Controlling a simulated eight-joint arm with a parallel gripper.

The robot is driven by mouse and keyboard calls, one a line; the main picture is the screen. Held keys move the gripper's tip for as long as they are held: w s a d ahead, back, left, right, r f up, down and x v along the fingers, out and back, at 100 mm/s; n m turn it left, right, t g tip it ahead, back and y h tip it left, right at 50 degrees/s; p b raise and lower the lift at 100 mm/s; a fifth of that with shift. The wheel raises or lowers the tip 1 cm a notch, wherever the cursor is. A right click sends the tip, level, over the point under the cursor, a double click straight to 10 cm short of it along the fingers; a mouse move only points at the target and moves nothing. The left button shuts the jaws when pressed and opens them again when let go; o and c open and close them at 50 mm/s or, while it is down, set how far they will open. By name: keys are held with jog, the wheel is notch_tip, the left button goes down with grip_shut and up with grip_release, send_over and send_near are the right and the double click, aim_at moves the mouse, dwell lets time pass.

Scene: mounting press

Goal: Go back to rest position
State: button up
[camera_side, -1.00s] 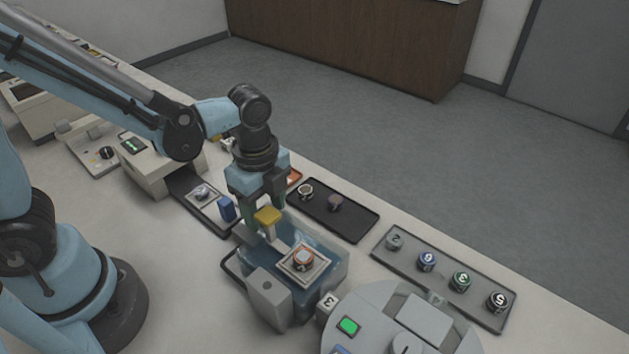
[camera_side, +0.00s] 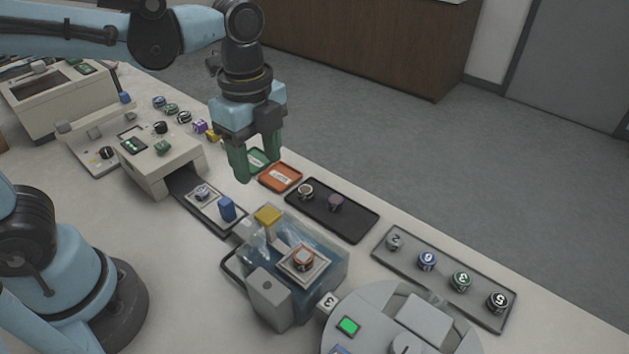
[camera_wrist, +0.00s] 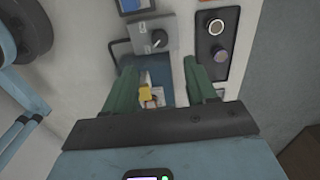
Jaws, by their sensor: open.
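My gripper (camera_side: 259,166) is open and empty, raised above the bench near the orange tray. Its two green fingers stand apart; in the wrist view my gripper (camera_wrist: 199,78) shows nothing between them but the bench and press below. The mounting press (camera_side: 327,267), a bluish clear box with a yellow knob (camera_side: 268,214) and grey front block, stands below and to the right of my gripper.
A black tray (camera_side: 352,227) holds two round pieces. A grey tray (camera_side: 488,283) holds several numbered pieces. A beige machine (camera_side: 158,160) with a dark slide stands left of the press. A round grey station (camera_side: 375,305) is at front right. The air around my gripper is clear.

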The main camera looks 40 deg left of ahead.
jog(key=shift+r, duration=0.45)
jog(key=a+f+n+t, duration=0.1)
jog(key=a+n+t, duration=0.6)
jog(key=n, duration=1)
jog(key=shift+s+a+f+n, duration=0.3)
jog(key=shift+a+n, duration=0.1)
jog(key=shift+a, duration=0.1)
